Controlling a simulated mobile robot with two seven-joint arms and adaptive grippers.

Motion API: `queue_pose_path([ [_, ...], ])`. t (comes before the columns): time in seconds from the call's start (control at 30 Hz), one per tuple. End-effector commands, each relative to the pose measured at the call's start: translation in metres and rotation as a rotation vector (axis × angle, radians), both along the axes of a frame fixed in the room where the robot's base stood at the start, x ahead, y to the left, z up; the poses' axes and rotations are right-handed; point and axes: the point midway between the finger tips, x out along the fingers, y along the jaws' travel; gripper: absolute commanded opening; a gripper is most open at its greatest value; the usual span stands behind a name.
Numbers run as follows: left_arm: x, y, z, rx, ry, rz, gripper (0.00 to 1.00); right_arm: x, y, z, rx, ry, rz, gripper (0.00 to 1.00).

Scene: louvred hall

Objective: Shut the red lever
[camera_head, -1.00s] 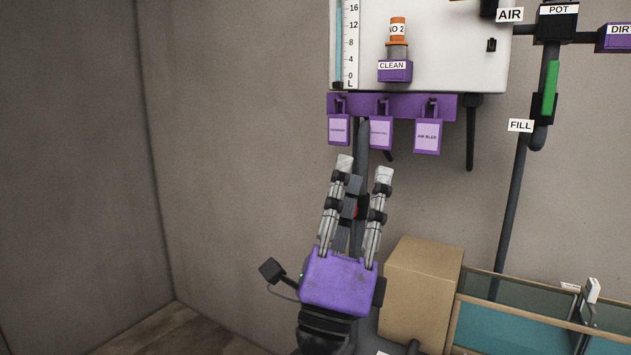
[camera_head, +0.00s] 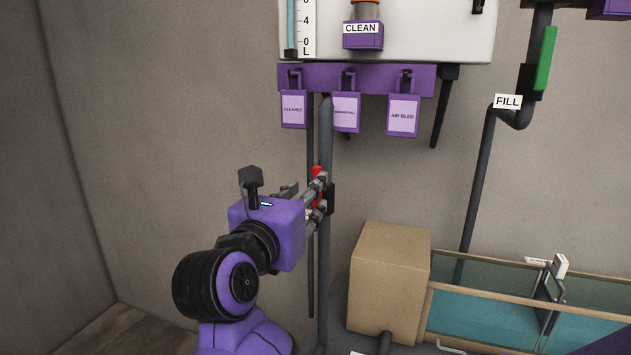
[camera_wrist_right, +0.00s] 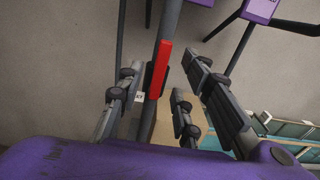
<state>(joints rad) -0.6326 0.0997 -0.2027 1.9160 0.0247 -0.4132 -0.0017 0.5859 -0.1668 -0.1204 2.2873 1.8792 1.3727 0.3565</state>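The red lever (camera_head: 317,177) sits upright along a dark vertical pipe, below the hanging purple tags. It also shows in the right wrist view (camera_wrist_right: 159,70), lying nearly in line with the pipe. My right gripper (camera_head: 316,198) reaches it from the left, with its fingers partly covering the lever. In the right wrist view the fingers of my right gripper (camera_wrist_right: 166,66) are apart, with the lever between them in the picture. I cannot tell whether they touch it. A small white label behind is partly hidden. My left gripper is not in view.
A cardboard box (camera_head: 388,285) stands right of the pipe, beside a teal-bottomed glass-sided tank (camera_head: 480,318). Purple tags (camera_head: 345,112) hang above under a white panel (camera_head: 430,30). A green lever (camera_head: 548,58) is at upper right. Bare wall lies left.

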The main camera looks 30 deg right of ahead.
Motion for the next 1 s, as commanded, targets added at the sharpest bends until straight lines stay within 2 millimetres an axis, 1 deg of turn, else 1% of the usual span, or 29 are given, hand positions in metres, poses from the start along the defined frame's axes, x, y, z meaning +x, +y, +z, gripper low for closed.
queue_pose_path([
  [0.03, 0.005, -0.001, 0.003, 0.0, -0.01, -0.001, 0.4, 0.004, -0.006, 0.001, -0.004, -0.002, -0.003, 0.33],
  [0.13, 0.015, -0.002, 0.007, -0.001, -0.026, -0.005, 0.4, 0.013, -0.017, 0.002, -0.003, -0.001, -0.002, 0.33],
  [0.2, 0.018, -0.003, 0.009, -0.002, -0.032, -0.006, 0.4, 0.02, -0.025, 0.001, -0.003, -0.001, -0.003, 0.33],
  [0.3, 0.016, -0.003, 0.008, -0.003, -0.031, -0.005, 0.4, 0.029, -0.035, 0.001, -0.003, -0.001, -0.003, 0.33],
  [0.37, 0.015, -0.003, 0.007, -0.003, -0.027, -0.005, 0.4, 0.028, -0.033, 0.0, 0.0, -0.001, 0.001, 0.33],
  [0.47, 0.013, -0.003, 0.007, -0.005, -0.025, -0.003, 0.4, 0.029, -0.034, 0.0, -0.001, -0.001, 0.0, 0.33],
  [0.8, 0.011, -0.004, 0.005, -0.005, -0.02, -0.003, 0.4, 0.039, -0.046, 0.0, -0.001, -0.001, -0.001, 0.33],
  [1.0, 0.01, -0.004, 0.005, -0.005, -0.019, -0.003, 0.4, 0.039, -0.047, 0.001, -0.002, -0.001, -0.001, 0.33],
])
